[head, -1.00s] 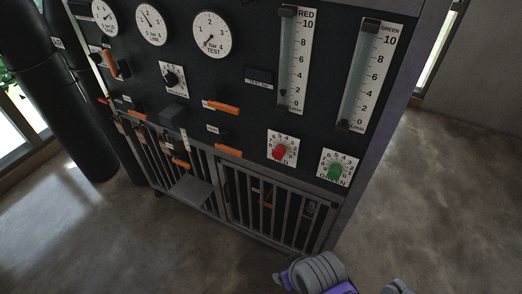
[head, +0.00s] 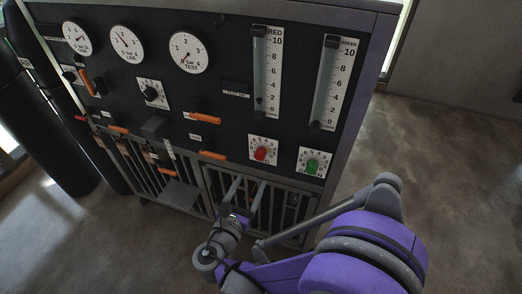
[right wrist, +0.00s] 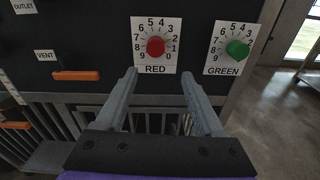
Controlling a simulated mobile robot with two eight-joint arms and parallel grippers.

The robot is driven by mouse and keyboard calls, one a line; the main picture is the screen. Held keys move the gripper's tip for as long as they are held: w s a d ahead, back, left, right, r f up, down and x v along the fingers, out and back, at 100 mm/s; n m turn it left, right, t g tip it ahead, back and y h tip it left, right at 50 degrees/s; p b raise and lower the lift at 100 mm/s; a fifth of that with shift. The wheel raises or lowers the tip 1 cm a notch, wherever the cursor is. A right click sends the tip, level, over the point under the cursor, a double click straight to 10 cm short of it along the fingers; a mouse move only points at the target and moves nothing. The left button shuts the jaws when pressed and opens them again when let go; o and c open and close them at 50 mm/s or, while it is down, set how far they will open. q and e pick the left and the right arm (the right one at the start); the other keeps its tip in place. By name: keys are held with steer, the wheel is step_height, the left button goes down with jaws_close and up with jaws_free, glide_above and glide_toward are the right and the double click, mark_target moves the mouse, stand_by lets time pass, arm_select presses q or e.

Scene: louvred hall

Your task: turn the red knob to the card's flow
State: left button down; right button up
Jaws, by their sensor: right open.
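The red knob (head: 261,154) sits on a white numbered dial plate on the black panel; in the right wrist view the knob (right wrist: 156,47) is above the label RED. The RED flow tube (head: 266,72) stands above it, its dark float low, near 2. My right gripper (head: 247,183) is open and empty, in front of the panel and below the red knob. In the right wrist view its two fingers (right wrist: 159,74) are spread below the RED plate, apart from the knob. My left gripper is out of view. I see no card.
The green knob (head: 312,167) is right of the red one, under the GREEN flow tube (head: 329,84). Orange handles, including the VENT handle (right wrist: 76,76), lie to the left. A barred grille (head: 212,187) is below the panel. Open floor lies to the right.

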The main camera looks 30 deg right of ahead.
mark_target(259, 157)
steer(key=shift+n, duration=0.4)
steer(key=shift+w+a+r+p+x, duration=0.1)
steer(key=shift+r+x, duration=0.1)
steer(key=shift+x, duration=1.4)
steer(key=shift+w+a+r+p+x, duration=0.1)
steer(key=shift+r+x, duration=0.1)
steer(key=shift+x, duration=1.4)
steer(key=shift+w+a+r+p+x, duration=0.1)
steer(key=shift+r+x, duration=0.1)
steer(key=shift+x, duration=1.4)
steer(key=shift+c, duration=0.2)
jaws_close()
